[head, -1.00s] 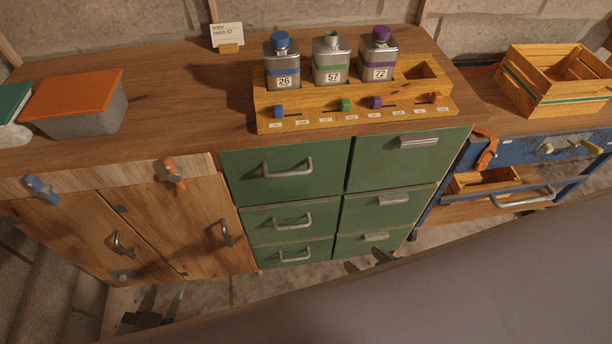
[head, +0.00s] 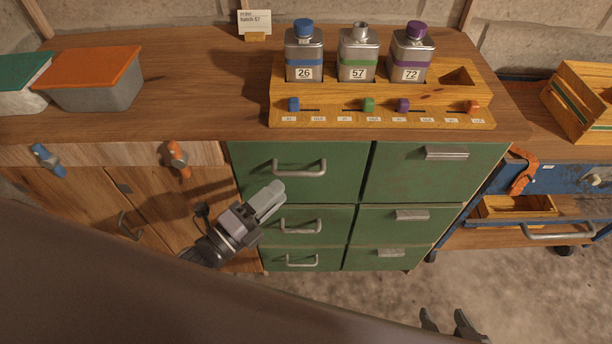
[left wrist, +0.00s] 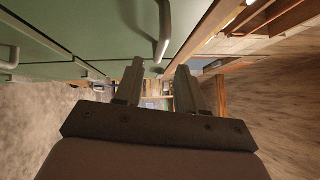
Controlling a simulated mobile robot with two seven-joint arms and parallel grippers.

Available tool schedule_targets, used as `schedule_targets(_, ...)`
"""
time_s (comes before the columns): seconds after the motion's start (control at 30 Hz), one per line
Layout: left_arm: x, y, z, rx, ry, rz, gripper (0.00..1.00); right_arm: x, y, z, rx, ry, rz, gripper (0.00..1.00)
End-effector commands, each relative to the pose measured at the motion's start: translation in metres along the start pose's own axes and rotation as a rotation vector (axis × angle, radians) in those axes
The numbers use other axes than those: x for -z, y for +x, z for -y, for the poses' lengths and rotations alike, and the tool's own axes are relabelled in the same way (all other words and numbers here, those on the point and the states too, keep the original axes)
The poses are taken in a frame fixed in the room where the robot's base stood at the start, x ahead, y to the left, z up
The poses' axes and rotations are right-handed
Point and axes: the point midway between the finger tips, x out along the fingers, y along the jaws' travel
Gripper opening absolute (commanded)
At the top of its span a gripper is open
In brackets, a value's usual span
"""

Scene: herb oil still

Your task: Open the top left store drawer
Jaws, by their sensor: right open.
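The top left store drawer (head: 260,165) is a green front with a metal bar handle (head: 299,167), and it is shut. My left gripper (head: 268,201) is in front of the green drawers, a little below and left of that handle in the head view. In the left wrist view the fingers (left wrist: 158,88) are apart with nothing between them. The handle (left wrist: 163,38) shows just beyond the fingertips there, with no clear contact. My right gripper (head: 454,324) is open and empty, low over the floor at the bottom right.
Three bottles stand in a wooden rack (head: 381,116) on the counter. Other green drawers are shut below and to the right. A wooden cupboard (head: 160,205) is on the left. A blue cart (head: 560,178) stands right.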

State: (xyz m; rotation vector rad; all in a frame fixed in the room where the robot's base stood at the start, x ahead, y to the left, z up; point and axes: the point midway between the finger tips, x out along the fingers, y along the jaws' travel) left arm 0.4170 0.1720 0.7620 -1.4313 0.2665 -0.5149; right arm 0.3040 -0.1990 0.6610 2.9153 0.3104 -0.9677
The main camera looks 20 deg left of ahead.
Motion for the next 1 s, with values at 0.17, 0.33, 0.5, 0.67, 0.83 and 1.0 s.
schedule_targets(0.17,0.000,0.027,0.001,0.002,-0.002,0.001,0.39,0.002,-0.001,0.000,0.001,-0.001,-0.005,0.62)
schedule_targets(0.33,0.000,0.048,0.001,0.001,-0.003,0.002,0.39,0.002,-0.001,0.000,0.000,-0.002,-0.006,0.62)
schedule_targets(0.5,0.000,0.059,0.001,0.000,-0.004,0.002,0.39,0.001,-0.001,0.000,0.000,-0.003,-0.004,0.62)
schedule_targets(0.67,0.000,0.062,0.000,-0.003,-0.004,0.002,0.39,0.001,-0.001,-0.001,-0.002,-0.003,-0.002,0.62)
schedule_targets(0.83,0.000,0.061,0.000,-0.002,-0.004,0.002,0.33,0.001,-0.001,-0.001,-0.003,-0.003,-0.002,0.62)
schedule_targets(1.0,0.000,0.061,0.000,-0.002,-0.005,0.002,0.00,0.000,-0.001,-0.002,-0.004,-0.003,-0.001,0.62)
